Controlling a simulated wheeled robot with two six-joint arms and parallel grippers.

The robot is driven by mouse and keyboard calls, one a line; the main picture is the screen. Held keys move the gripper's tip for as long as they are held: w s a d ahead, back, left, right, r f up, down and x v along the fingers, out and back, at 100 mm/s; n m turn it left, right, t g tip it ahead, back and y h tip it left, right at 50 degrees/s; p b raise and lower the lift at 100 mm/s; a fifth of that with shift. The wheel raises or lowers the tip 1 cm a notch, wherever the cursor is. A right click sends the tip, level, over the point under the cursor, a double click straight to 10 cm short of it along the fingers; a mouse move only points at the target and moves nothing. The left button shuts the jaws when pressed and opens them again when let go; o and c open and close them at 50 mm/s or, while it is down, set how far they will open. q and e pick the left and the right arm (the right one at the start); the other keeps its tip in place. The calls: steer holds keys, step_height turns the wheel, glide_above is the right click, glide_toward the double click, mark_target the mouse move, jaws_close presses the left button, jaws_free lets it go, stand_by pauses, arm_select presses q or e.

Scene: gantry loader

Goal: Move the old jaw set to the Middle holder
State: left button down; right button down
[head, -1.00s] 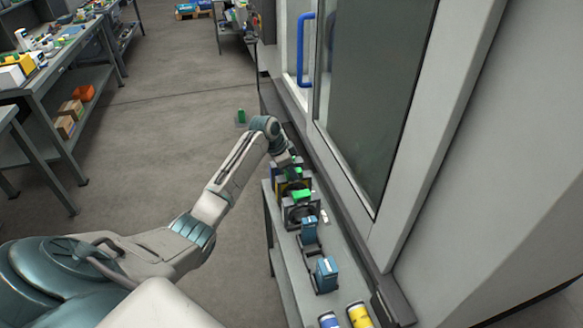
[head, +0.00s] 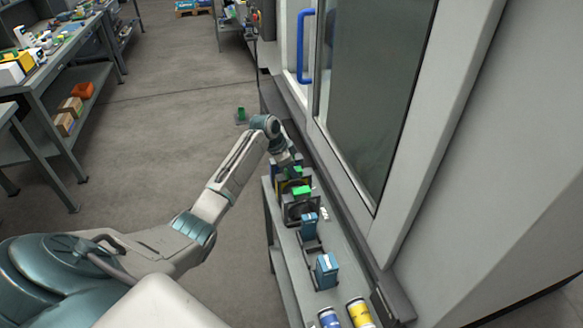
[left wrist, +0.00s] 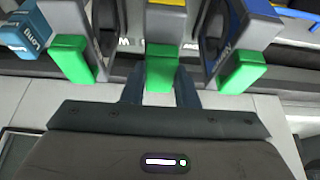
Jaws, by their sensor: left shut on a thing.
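My left gripper (left wrist: 160,92) is shut on the green tab (left wrist: 161,74) of a grey part (left wrist: 165,22) in the left wrist view. Similar green tabs stand to its left (left wrist: 72,58) and right (left wrist: 242,72), apart from the fingers. In the head view my left gripper (head: 290,163) is at the far end of a row of parts on a narrow grey bench (head: 285,262), and its fingers are mostly hidden. A green-tabbed part (head: 302,190) stands nearer to me. I cannot tell which part is the old jaw set or which holder is the Middle one. My right gripper is not in view.
Two blue blocks (head: 308,226) (head: 326,270) and a blue (head: 329,318) and a yellow can (head: 360,313) stand on the near bench. A machine with a glass door (head: 375,90) and blue handle (head: 304,45) borders it on the right. Open floor (head: 160,130) lies left.

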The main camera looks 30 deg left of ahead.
arm_select(q)
steer(key=shift+f, duration=0.1)
steer(key=c, duration=1.1)
jaws_free()
steer(key=shift+o, duration=0.2)
steer(key=b+v, duration=0.3)
steer(key=v, duration=0.7)
steer(key=shift+s+r, duration=0.15)
steer(key=shift+r, duration=0.2)
steer(key=shift+a, duration=0.15)
step_height(320, 180, up, 7)
steer(key=p, duration=0.7)
